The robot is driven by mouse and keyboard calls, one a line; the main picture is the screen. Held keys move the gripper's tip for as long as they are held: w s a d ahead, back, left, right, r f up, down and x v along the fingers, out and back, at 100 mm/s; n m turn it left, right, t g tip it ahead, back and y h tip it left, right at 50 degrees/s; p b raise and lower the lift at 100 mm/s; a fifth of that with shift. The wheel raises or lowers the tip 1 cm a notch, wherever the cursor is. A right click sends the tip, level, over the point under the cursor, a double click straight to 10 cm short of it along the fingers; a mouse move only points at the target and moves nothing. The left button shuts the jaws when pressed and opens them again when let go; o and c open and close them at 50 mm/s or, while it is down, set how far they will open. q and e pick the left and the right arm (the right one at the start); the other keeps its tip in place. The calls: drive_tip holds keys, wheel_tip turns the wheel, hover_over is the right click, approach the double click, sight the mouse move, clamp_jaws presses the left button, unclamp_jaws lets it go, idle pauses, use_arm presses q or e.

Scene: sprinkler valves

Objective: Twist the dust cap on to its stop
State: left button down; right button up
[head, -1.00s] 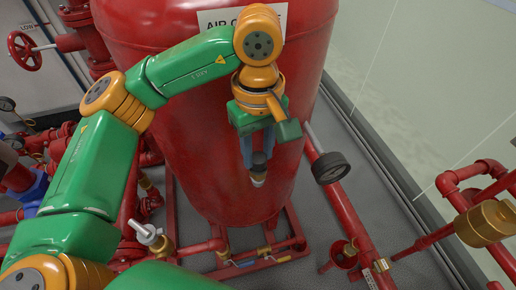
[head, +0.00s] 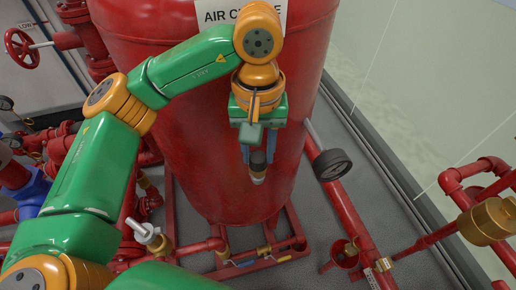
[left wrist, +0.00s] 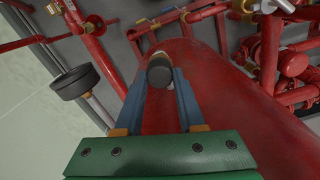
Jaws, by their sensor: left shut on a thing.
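The dark dust cap (head: 258,162) is in front of the lower part of the red tank, with a pale fitting (head: 258,179) just below it. My left gripper (head: 258,157) points down and is shut on the cap, with one blue finger on each side. In the left wrist view the round dark cap (left wrist: 160,74) sits between the blue fingertips. A tan rim of the fitting shows just beyond it. The thread between cap and fitting is hidden, so I cannot tell how far on the cap is. My right gripper is not in view.
The big red tank (head: 215,120) stands right behind the gripper. A black round gauge (head: 332,164) is to the right, by a slanting red pipe. Red pipes with a brass valve (head: 490,220) are at far right. A white-handled valve (head: 146,234) is at lower left.

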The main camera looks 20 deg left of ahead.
use_arm(q)
drive_tip(key=m, duration=0.3)
drive_tip(key=shift+m, duration=0.3)
drive_tip(key=shift+m, duration=1.5)
drive_tip(key=m, duration=0.4)
drive_tip(key=shift+m, duration=0.3)
drive_tip(key=shift+c, duration=2.2)
unclamp_jaws()
